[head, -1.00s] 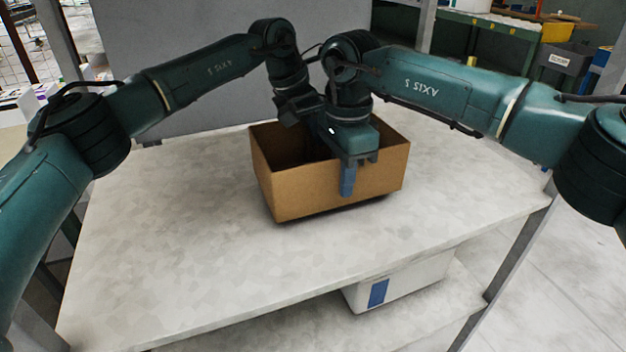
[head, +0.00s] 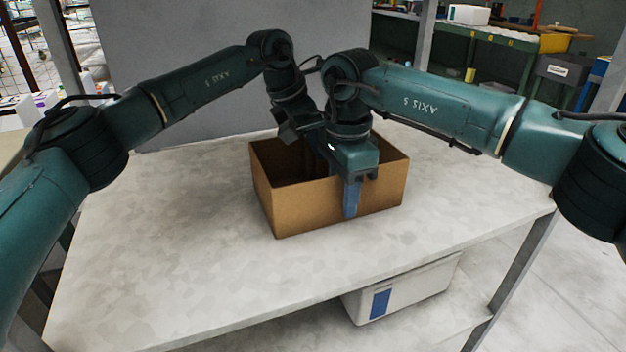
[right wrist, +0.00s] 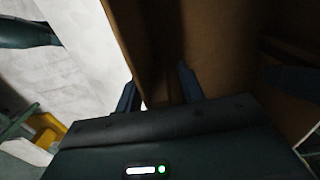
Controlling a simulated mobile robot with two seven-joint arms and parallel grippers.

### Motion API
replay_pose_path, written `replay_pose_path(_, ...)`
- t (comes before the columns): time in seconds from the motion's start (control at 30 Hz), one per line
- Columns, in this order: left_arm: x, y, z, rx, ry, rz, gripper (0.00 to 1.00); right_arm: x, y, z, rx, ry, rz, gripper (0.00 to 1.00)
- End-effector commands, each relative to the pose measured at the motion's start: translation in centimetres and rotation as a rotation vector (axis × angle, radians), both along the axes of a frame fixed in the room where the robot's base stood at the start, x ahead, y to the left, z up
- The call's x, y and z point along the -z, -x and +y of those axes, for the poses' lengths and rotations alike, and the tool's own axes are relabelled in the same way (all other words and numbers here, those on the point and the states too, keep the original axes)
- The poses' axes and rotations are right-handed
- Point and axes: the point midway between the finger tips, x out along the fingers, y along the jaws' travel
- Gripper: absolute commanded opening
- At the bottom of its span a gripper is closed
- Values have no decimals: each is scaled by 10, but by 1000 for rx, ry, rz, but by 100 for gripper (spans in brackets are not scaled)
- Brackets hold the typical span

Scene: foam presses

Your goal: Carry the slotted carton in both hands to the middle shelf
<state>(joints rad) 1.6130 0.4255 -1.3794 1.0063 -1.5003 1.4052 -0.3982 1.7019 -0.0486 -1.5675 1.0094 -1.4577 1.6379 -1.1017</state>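The brown, open-topped carton (head: 300,210) stands upright on the pale shelf surface (head: 170,260); its slots are hidden. My right gripper (head: 351,197) straddles its near wall, one finger outside and the other inside. In the right wrist view, the fingers (right wrist: 157,90) stand apart on either side of the wall (right wrist: 150,40), with a small light gap beside the outer finger, so it looks open. My left gripper (head: 303,130) is at the carton's far side; its fingertips are hidden behind my right gripper and the carton.
A white box with a blue label (head: 415,287) stands on the level below. A grey panel (head: 190,50) closes off the back. Uprights (head: 520,265) bound the right side. The surface left and in front of the carton is clear.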

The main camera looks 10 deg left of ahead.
Motion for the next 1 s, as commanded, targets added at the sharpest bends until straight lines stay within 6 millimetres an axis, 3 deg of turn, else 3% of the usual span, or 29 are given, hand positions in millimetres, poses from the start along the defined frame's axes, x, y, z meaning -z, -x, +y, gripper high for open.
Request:
replay_pose_path(0.2, -36, 8, 13, -1, 1, -3, 38, 0, 0, 0, 0, -1, -1, 38)
replay_pose_path(0.4, -56, 12, 20, -2, -1, -3, 38, -1, 0, 0, 0, -1, -1, 38)
replay_pose_path(0.57, -60, 14, 21, -1, 0, 0, 38, -16, -1, 0, 0, -1, -4, 38)
replay_pose_path(0.83, -59, 14, 21, -1, 1, -1, 38, -60, 0, 1, 0, -1, -4, 38)
replay_pose_path(1.0, -59, 13, 21, -1, 1, -1, 38, -74, 0, 0, 0, -1, -1, 38)
